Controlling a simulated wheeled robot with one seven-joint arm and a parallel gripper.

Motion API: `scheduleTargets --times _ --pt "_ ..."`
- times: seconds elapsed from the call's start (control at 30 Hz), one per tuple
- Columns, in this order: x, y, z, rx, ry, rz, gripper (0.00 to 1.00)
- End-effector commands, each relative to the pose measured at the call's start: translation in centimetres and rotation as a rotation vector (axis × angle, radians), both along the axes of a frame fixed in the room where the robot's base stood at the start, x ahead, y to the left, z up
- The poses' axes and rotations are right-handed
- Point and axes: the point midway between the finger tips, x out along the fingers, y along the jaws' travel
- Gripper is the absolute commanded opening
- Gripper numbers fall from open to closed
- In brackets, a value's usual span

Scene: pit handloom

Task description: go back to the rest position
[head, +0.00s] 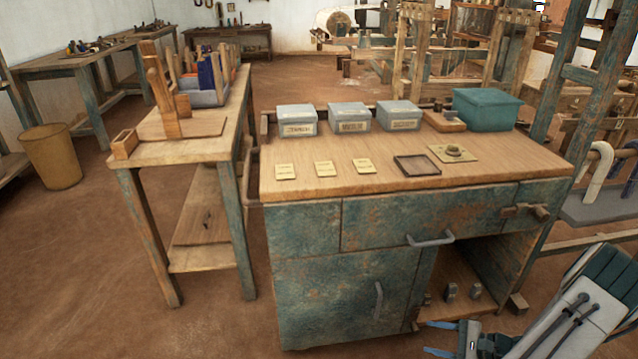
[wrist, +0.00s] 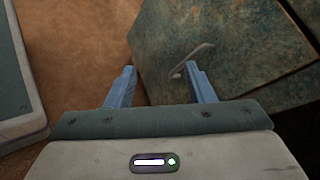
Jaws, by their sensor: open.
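My gripper (head: 436,338) shows at the bottom right of the head view, low in front of the cabinet (head: 290,240). Its two blue fingers are apart with nothing between them. The wrist view shows the same open gripper (wrist: 160,88) from behind. Past the fingers is the cabinet's worn green door with its metal handle (wrist: 190,60). The handle lies beyond the fingertips in that view; I cannot tell the exact gap. My arm reaches in from the lower right.
Three grey boxes (head: 351,117), several small cards (head: 323,169), a dark tray (head: 416,165) and a teal box (head: 487,109) are on the cabinet top. A wooden table (head: 190,150) stands left. An open compartment (head: 465,270) is beside the door.

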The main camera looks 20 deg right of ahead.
Motion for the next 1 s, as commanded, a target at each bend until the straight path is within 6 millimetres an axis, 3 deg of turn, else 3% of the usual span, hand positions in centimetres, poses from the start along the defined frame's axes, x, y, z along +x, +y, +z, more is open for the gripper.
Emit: scheduleTargets --times 0.03,0.43,0.73,1.0 --pt "0.9 1.1 3.2 -0.039 0.017 0.074 0.48" --pt "4.2 10.3 18.9 -0.367 0.137 0.569 0.48" --pt "3.8 17.2 29.8 -0.668 0.160 0.868 0.48" --pt "2.0 22.5 38.7 -0.966 0.113 1.074 0.48"
